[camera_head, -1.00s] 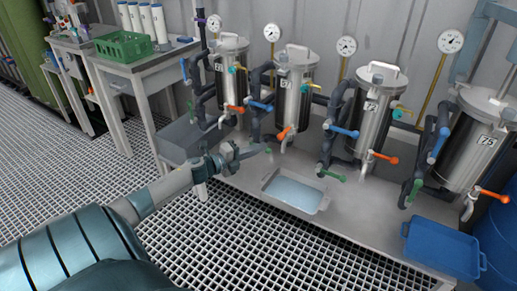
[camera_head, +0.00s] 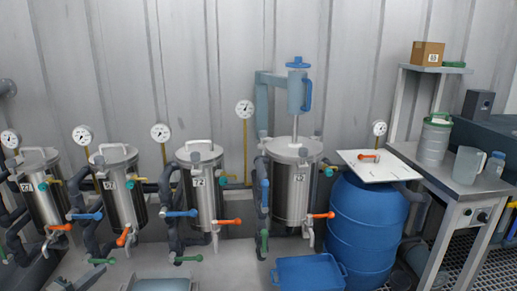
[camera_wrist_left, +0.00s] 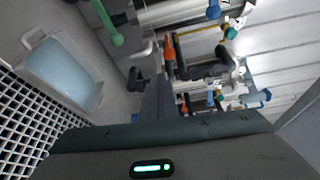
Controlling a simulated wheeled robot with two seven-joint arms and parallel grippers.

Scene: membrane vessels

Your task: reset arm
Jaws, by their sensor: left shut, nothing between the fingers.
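My left gripper (camera_wrist_left: 158,98) shows in the left wrist view as dark fingers closed together, with nothing between them. The fingers point up in that picture, towards the pipes and valves in front of the vessels. I cannot make out either gripper in the head view. Several steel membrane vessels (camera_head: 122,195) stand in a row along the wall in the head view, with coloured valve handles in front. The left wrist view shows a pale-blue-filled tray (camera_wrist_left: 62,72) at the left of the fingers, apart from them.
A blue tray (camera_head: 308,273) sits at the front of the bench. A blue barrel (camera_head: 365,225) with a white board (camera_head: 378,166) on top stands to its right. Further right, a table (camera_head: 458,187) holds a jug (camera_head: 467,164) and a canister (camera_head: 433,142). A cardboard box (camera_head: 427,54) sits on a shelf.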

